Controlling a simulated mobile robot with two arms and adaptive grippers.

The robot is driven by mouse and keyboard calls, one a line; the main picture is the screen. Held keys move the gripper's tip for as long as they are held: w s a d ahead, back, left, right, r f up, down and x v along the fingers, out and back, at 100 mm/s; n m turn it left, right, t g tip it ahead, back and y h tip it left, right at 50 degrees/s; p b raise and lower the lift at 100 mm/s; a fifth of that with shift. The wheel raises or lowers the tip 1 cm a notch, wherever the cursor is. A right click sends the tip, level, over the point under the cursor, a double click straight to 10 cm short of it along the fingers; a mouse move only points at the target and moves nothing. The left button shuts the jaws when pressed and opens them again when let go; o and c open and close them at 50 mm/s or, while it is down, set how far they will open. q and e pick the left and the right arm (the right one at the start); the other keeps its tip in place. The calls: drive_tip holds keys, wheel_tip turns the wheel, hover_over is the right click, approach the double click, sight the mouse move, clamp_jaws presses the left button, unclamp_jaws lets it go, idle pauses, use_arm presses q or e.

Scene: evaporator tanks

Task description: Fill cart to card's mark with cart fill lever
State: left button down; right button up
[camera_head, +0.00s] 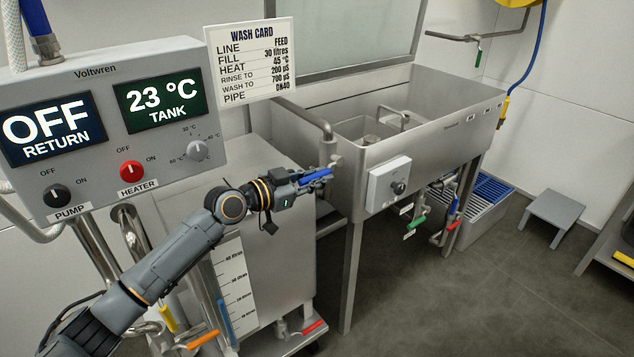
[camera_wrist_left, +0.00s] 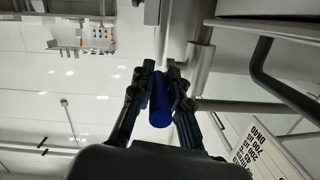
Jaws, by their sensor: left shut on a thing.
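The cart fill lever (camera_head: 317,175) has a blue handle and sits by the pipe at the sink's left end. My left gripper (camera_head: 308,180) is shut on it; in the left wrist view the blue handle (camera_wrist_left: 160,100) lies between both fingers. The wash card (camera_head: 250,58) reads FILL 30 litres. The cart tank (camera_head: 275,250) is a steel box with a white litre scale (camera_head: 236,285) on its front. A blue column (camera_head: 224,318) shows in the scale's lower part, below the 30 litres mark; its exact reading is too small to tell. My right gripper is not in view.
The control box (camera_head: 110,120) shows RETURN OFF and TANK 23 °C. A steel sink (camera_head: 430,130) with a grey knob box (camera_head: 390,184) stands right of the lever. Green and red valve handles hang beneath it. A grey stool (camera_head: 552,212) stands on open floor at right.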

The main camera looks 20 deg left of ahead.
use_arm(q)
drive_tip(key=c, duration=1.3)
unclamp_jaws()
drive_tip(key=v, duration=1.2)
drive_tip(key=shift+f, duration=0.1)
